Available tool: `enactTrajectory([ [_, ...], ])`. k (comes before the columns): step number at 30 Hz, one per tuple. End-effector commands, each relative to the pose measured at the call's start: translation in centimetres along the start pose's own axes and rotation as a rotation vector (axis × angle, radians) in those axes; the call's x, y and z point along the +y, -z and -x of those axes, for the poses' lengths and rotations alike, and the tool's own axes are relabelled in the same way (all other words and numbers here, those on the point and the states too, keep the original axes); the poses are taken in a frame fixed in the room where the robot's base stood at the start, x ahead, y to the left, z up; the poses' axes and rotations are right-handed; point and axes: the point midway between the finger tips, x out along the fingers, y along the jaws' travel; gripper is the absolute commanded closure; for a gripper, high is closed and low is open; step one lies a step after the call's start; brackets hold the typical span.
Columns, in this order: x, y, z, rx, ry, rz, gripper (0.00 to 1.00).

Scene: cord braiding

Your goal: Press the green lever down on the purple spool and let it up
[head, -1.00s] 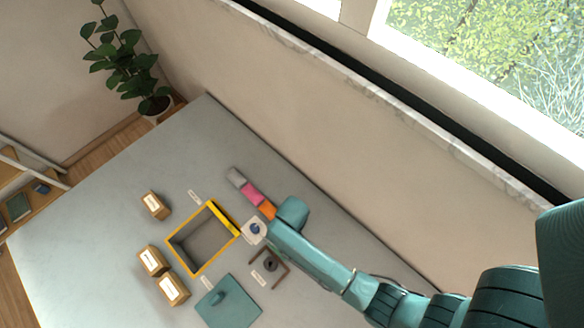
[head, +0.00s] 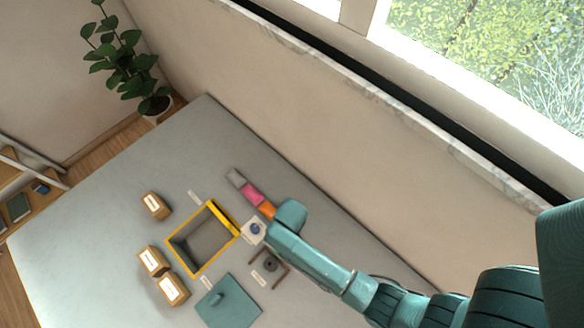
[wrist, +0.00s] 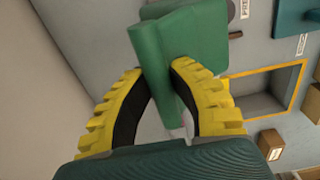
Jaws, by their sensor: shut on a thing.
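In the wrist view, my gripper (wrist: 158,76) has its yellow and black fingers closed around an upright green piece (wrist: 160,92), which I take to be the green lever. A broad green slab (wrist: 200,40) adjoins it and hides what lies behind. I cannot make out a purple spool in either view. A small pale pinkish bit shows low between the fingers, too little to identify. In the head view my teal arm covers the gripper and the green piece.
Grey, pink (head: 252,194) and orange (head: 267,210) blocks line up beside my arm. A yellow-rimmed box (head: 182,262), a white block with a blue top (head: 254,229), a brown bracket (head: 283,277), a teal plate (head: 240,303) and wooden blocks (head: 154,205) stand nearby. The table's far left is clear.

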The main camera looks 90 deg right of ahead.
Motion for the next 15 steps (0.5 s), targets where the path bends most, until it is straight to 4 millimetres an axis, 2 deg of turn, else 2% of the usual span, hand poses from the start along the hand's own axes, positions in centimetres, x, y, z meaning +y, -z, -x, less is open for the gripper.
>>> enactTrajectory([
  [6, -1.9, 0.0, 0.2, 0.000, 0.001, 0.003, 1.00],
  [15, -2.0, 0.0, 0.1, 0.001, 0.001, 0.001, 1.00],
])
